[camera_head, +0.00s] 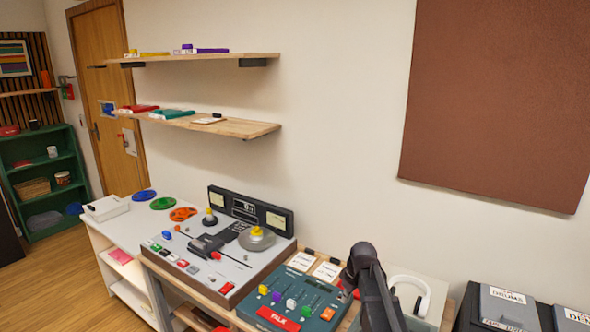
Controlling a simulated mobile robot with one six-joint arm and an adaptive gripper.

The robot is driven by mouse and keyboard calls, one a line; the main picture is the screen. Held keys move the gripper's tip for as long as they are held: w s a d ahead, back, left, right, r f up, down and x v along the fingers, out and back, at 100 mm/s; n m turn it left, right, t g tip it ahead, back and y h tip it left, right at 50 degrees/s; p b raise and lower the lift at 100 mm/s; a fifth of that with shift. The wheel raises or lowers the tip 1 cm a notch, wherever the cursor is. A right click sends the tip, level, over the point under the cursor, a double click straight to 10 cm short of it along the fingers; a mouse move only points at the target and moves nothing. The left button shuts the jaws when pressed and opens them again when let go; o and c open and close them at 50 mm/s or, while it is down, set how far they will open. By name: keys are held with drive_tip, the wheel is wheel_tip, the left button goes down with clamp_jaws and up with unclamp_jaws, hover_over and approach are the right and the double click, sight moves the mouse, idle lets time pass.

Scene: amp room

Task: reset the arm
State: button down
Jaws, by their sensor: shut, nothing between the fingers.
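Part of my black arm (372,290) rises from the bottom edge, right of centre. I see no gripper fingers in this view, and nothing held. The arm hides part of the surface behind it.
Close to my arm are the teal console (293,298) with its sliders and the white headphones (409,292). A tape machine (225,250) stands left of the console, and grey boxes (508,305) stand at the right. Two wooden shelves (205,123) hang above; the wall above my arm is clear.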

drive_tip(key=s+m+g+h, duration=0.1)
drive_tip(key=s+m, duration=0.6)
drive_tip(key=s, duration=1.2)
drive_tip(key=shift+s+d+f+m+h, duration=0.25)
drive_tip(key=shift+s+m+h, duration=0.15)
drive_tip(key=shift+h, duration=0.1)
